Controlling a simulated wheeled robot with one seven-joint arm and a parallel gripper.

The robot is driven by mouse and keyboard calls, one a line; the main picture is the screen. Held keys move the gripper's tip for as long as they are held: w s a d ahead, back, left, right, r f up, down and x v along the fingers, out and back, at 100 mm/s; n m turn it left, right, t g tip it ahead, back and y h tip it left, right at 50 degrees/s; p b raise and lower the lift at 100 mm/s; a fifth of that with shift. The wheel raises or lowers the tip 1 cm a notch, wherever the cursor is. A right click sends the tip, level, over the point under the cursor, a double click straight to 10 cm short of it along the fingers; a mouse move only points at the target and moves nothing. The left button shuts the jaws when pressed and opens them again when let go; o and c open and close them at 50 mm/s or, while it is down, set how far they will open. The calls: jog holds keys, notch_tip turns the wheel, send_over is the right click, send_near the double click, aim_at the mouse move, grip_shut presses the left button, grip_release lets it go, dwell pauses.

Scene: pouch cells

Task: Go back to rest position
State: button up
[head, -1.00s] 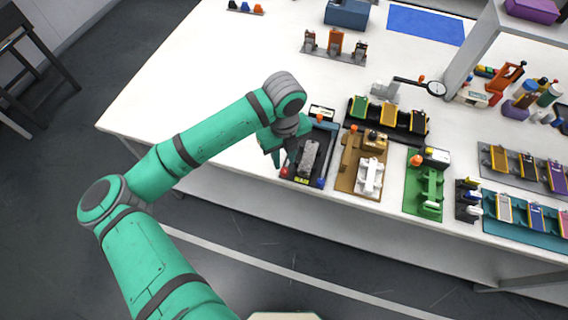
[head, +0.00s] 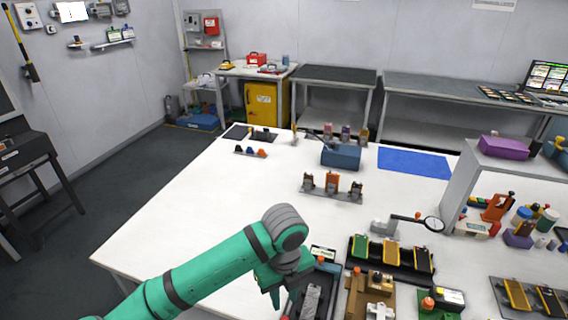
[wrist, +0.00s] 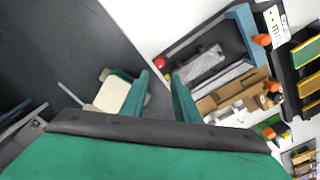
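My gripper (head: 277,291) hangs at the front edge of the white table (head: 215,205), just left of a dark tray (head: 330,268) holding a grey block (head: 311,301). In the wrist view, the two green fingers of my gripper (wrist: 160,82) stand apart with nothing between them. The tray's grey block (wrist: 198,66) lies beyond the right finger, apart from it. The lower part of my arm is cut off by the bottom of the head view.
The table's left part is clear. A dark side table (head: 25,150) stands at far left.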

jog(key=w+d+r+n+t+h, duration=0.1)
jog(key=d+r+n+t+h, duration=0.2)
jog(key=d, duration=0.6)
jog(key=w+d+r+n+t+h, duration=0.1)
jog(key=w+d+r+n+h, duration=0.3)
jog(key=d, duration=0.6)
jog(key=s+d+r+n+t+h, duration=0.1)
jog(key=d+n+t+h, duration=0.1)
jog(key=d+h, duration=0.55)
jog(key=s+a+f+n+t+y, duration=1.05)
jog(key=s+a+f+n, duration=0.35)
jog(key=n, duration=0.8)
jog(key=s+a+f+y, duration=0.1)
jog(key=s+a+y, duration=0.1)
jog(key=s+a, duration=0.4)
jog(key=s+a+f+g+y, duration=0.1)
jog(key=s+a, duration=0.5)
jog(key=s, duration=0.8)
jog(key=shift+s+a+f+y, duration=0.2)
jog(key=shift+a+y, duration=0.1)
jog(key=shift+y, duration=0.2)
